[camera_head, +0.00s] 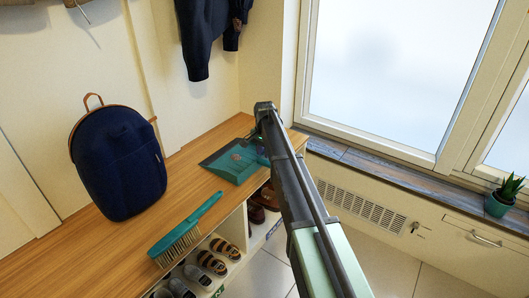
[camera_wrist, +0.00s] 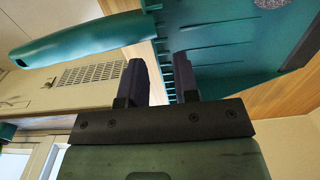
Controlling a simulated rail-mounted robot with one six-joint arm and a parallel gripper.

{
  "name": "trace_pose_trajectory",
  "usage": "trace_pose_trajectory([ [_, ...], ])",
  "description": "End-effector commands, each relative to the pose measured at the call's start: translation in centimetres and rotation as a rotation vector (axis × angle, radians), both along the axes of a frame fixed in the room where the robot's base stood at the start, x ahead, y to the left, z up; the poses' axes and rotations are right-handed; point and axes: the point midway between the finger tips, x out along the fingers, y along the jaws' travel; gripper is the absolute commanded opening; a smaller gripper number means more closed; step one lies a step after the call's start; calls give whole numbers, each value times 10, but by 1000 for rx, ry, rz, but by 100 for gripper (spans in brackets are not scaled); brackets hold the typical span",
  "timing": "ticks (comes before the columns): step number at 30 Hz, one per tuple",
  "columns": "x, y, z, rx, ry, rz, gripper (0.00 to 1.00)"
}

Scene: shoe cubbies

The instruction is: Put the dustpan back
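The teal dustpan (camera_head: 226,168) lies on the wooden bench, partly hidden by my arm on its right. In the wrist view its ribbed pan (camera_wrist: 225,45) is at upper right and its rounded handle (camera_wrist: 75,40) at upper left. My gripper (camera_wrist: 160,68) has its two dark fingers apart, with a gap between them. The right finger overlaps the pan's toothed edge in the picture; I cannot tell whether it touches. In the head view my gripper's fingertips are hidden near the pan's right side.
A teal brush (camera_head: 186,231) lies near the bench's front edge. A navy backpack (camera_head: 120,165) stands on the bench (camera_head: 95,245) at left. Several shoes (camera_head: 212,262) sit in cubbies below. A jacket (camera_head: 207,35) hangs above. A window sill with a potted plant (camera_head: 500,203) is at right.

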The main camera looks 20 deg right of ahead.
Motion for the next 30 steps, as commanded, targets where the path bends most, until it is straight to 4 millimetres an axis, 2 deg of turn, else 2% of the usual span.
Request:
trace_pose_trajectory([
  [1,0,0,26,0,0,0,29],
  [7,0,0,78,0,0,0,29],
  [11,0,0,93,0,0,0,29],
  [15,-1,0,92,0,0,1,29],
  [17,-11,3,91,0,0,18,29],
  [20,-71,23,91,1,1,141,29],
  [23,-174,53,91,0,1,376,29],
  [24,-217,64,91,0,1,480,29],
  [27,-306,83,91,0,1,716,29],
  [30,-357,92,91,-1,1,868,29],
])
